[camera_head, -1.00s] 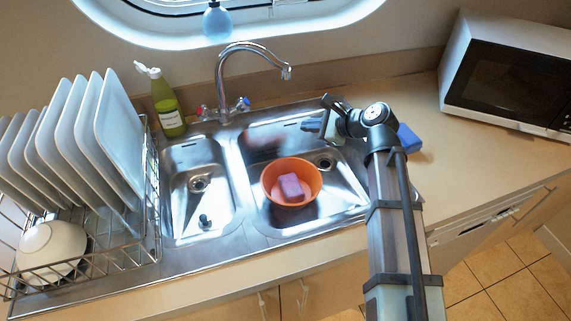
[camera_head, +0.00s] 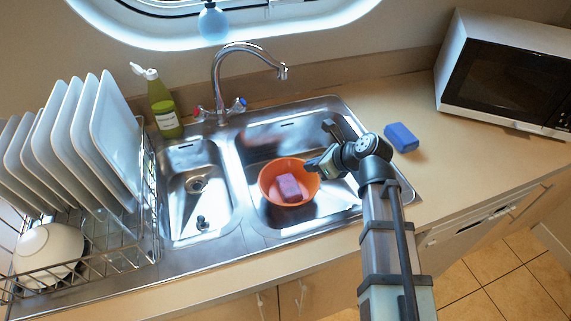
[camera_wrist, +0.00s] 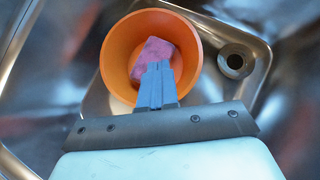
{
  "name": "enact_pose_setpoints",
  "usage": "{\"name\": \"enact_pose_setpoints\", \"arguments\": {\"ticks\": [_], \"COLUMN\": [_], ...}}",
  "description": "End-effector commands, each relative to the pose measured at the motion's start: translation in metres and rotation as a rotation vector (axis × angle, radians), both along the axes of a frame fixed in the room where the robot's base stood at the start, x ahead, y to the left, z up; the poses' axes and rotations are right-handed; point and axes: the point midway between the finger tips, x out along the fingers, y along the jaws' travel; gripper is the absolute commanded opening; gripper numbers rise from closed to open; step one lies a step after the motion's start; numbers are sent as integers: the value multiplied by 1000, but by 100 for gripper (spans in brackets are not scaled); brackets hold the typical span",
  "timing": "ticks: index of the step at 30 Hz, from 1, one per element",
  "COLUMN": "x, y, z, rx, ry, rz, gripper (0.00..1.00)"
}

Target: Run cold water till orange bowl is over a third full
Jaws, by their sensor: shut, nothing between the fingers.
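The orange bowl (camera_head: 270,194) stands in the right sink basin with a pink-purple sponge (camera_head: 289,187) in it. I see no water in the bowl. The faucet (camera_head: 247,48) arches over the sink, with a red-marked tap (camera_head: 197,112) on its left and a blue-marked tap (camera_head: 240,103) on its right. No stream shows from the spout. My gripper (camera_head: 312,166) is shut and empty, beside the bowl's upper right rim. In the wrist view, the closed fingers (camera_wrist: 157,86) overlap the bowl (camera_wrist: 119,54) and hide part of the sponge (camera_wrist: 154,50); I cannot tell their height above it.
A drain hole (camera_wrist: 235,61) lies beside the bowl. A dish rack (camera_head: 100,262) with plates stands left, a green bottle (camera_head: 164,105) behind the left basin. A blue sponge (camera_head: 401,137) lies on the counter by a microwave (camera_head: 508,75). The left basin (camera_head: 197,190) is largely clear.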

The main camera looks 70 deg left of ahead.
Motion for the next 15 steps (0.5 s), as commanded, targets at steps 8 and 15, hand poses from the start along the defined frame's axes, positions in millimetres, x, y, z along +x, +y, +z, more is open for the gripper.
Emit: {"name": "enact_pose_setpoints", "arguments": {"ticks": [8,15], "x": [-6,-23], "y": [14,40], "z": [-19,-49], "rx": [-6,-7], "ry": [4,5], "rz": [-10,-9], "gripper": [0,0]}}
